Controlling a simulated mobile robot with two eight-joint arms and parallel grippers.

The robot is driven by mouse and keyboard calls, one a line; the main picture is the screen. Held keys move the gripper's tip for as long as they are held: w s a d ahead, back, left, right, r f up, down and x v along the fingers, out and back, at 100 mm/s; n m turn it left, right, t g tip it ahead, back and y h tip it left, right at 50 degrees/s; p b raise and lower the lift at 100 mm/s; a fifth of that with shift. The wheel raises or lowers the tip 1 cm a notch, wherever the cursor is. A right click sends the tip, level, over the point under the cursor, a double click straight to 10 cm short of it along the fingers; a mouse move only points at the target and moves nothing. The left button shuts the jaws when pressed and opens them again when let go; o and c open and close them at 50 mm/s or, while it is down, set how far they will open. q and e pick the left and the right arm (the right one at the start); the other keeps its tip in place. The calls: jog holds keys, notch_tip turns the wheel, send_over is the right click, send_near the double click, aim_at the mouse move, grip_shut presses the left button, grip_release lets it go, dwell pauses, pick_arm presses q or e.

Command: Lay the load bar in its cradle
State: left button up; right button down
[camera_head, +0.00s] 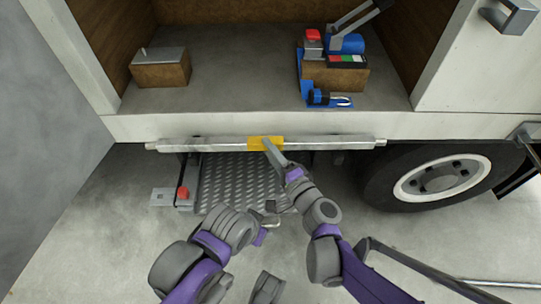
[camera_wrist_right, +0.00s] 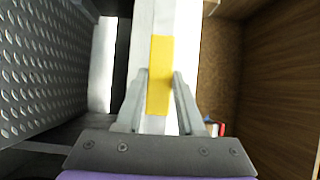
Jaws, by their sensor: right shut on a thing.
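The load bar (camera_head: 215,143) is a long silver bar with a yellow middle sleeve (camera_head: 265,143). It lies level across the head view, in front of the truck's white sill. My right gripper (camera_head: 269,147) is shut on the yellow sleeve. In the right wrist view, its two fingers (camera_wrist_right: 161,100) stand on either side of the yellow sleeve (camera_wrist_right: 160,65). My left gripper (camera_head: 269,221) is low over the step, apart from the bar, and its jaws are too small to read. I cannot make out the cradle in either view.
A ridged metal step (camera_head: 240,178) lies below the bar, with a red button (camera_head: 183,192) at its left. A truck wheel (camera_head: 437,180) is at right. Inside the bay are a wooden block (camera_head: 160,72) and a wooden stand (camera_head: 345,80) with blue parts. The bay floor between them is clear.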

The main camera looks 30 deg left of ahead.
jog(key=shift+f, duration=1.15)
jog(key=shift+f+b, duration=0.1)
jog(key=shift+b, duration=0.25)
jog(key=c, duration=0.5)
grip_release()
jog(key=p+v, duration=0.1)
jog(key=v, duration=1.1)
